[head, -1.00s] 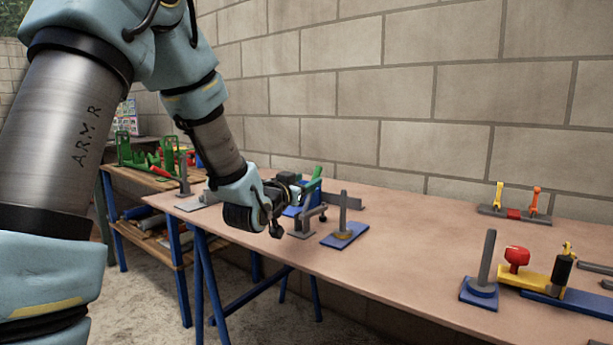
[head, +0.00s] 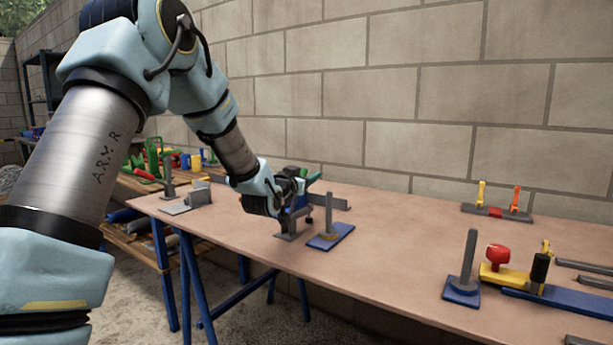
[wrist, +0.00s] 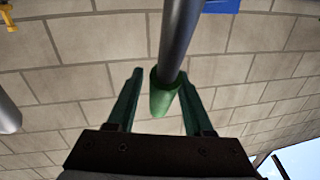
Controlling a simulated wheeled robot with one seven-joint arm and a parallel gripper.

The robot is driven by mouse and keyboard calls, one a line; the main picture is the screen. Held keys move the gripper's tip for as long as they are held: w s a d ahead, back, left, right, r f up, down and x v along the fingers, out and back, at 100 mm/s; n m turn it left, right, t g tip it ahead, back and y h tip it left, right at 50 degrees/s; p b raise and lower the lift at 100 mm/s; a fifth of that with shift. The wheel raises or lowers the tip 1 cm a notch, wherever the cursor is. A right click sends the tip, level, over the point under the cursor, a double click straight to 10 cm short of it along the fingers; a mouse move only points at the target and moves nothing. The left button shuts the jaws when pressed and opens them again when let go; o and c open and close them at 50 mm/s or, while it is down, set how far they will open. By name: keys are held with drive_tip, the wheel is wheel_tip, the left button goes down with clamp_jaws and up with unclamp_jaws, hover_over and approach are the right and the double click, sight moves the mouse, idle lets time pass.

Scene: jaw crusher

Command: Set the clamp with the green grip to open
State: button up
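The clamp with the green grip stands on the workbench in the head view; its grey metal part (head: 290,224) shows below my gripper, and the rest is mostly hidden. In the wrist view its green grip (wrist: 163,98), at the end of a dark grey bar, lies between the two green fingers of my gripper (wrist: 161,85). The fingers stand apart, with a visible gap on the left side of the grip. The grip looks close to the right finger; I cannot tell if they touch. In the head view my gripper (head: 299,186) is at the clamp's upper part.
A blue plate with an upright grey post (head: 329,238) stands just right of the clamp. Farther right are another post on a blue base (head: 463,285) and a yellow fixture with a red knob (head: 498,254). A block wall is behind. The bench's middle right is clear.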

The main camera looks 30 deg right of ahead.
clamp_jaws()
idle(1.2)
